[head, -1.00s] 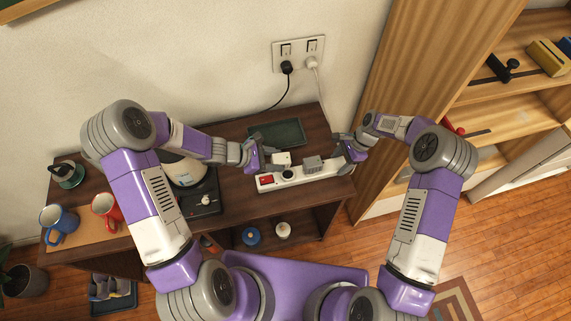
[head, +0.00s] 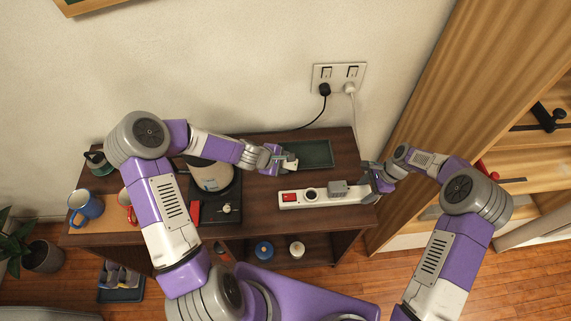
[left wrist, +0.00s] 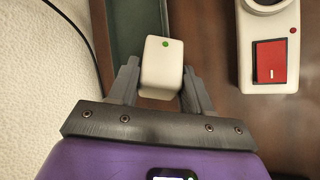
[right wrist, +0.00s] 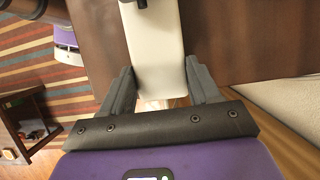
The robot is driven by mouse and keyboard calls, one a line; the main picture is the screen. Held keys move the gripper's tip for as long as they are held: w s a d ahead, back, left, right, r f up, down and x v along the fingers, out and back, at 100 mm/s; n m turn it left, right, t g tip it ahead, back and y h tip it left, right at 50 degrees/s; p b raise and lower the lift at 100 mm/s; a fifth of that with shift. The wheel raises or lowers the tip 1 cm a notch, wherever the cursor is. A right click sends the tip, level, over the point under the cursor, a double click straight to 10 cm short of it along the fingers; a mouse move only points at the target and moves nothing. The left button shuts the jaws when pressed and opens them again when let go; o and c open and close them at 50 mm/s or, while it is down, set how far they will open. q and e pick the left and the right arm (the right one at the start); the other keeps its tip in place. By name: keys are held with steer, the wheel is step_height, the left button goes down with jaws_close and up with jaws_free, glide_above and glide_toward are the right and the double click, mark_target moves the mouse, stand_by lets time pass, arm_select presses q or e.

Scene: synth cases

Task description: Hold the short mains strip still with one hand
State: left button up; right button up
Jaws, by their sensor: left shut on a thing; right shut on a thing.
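In the left wrist view the block (left wrist: 161,75) shows a green dot between the fingers.
A dark green tray (head: 316,153) lies behind the strip. A wall outlet (head: 340,76) holds a black and a white plug. Shelving stands at the right.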

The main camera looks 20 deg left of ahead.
arm_select(q)
steer(key=shift+w+y, duration=0.4)
steer(key=w+d+r+m+t+y, duration=0.2)
steer(key=w+t+y, duration=0.2)
steer(key=w+y, duration=0.2)
steer(key=shift+a+f, duration=0.15)
steer(key=shift+f, duration=1.25)
steer(key=shift+a+f, duration=0.15)
steer(key=shift+f, duration=1.25)
steer(key=o, duration=1.2)
